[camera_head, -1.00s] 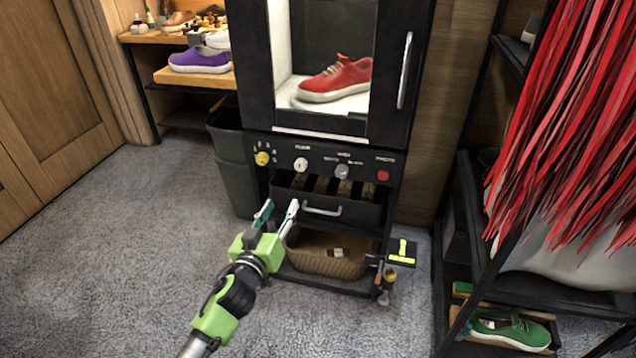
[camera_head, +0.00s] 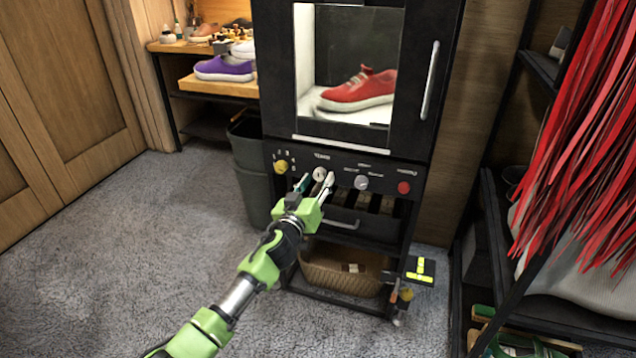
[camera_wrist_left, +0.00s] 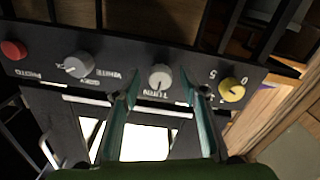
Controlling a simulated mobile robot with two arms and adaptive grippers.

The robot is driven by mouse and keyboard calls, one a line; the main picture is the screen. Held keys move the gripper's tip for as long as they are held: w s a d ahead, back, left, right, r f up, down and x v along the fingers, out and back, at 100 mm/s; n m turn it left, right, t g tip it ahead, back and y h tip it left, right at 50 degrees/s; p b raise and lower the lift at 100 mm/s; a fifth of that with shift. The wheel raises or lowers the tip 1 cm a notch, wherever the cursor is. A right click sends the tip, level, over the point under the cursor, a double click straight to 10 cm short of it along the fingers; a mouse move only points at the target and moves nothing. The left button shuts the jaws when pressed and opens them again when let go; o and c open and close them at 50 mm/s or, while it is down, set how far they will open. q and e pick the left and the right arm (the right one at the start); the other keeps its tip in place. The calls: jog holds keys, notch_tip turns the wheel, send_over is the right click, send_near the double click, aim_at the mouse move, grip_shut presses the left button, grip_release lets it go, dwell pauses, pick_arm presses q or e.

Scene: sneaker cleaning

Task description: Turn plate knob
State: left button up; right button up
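The pale round knob (camera_head: 319,173) labelled with a word that looks like TURN is on the black control panel (camera_head: 340,156) below the cabinet window. It also shows in the left wrist view (camera_wrist_left: 160,78), where the picture is upside down. My left gripper (camera_head: 315,183) is open, with its fingertips close to this knob. In the left wrist view the knob appears between the two fingertips (camera_wrist_left: 159,84), with gaps on both sides; contact is not visible. A red sneaker (camera_head: 358,90) stands on a white plate inside the cabinet. My right gripper is not in view.
The panel also has a yellow knob (camera_head: 281,166), a grey knob (camera_head: 361,182) and a red button (camera_head: 404,188). A drawer handle (camera_head: 343,224) sits below the panel. A door handle (camera_head: 430,80) is at right. A bin (camera_head: 253,172) stands left of the cabinet.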

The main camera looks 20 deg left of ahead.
pick_arm(q)
jog(key=shift+w, duration=0.55)
jog(key=c, duration=1.1)
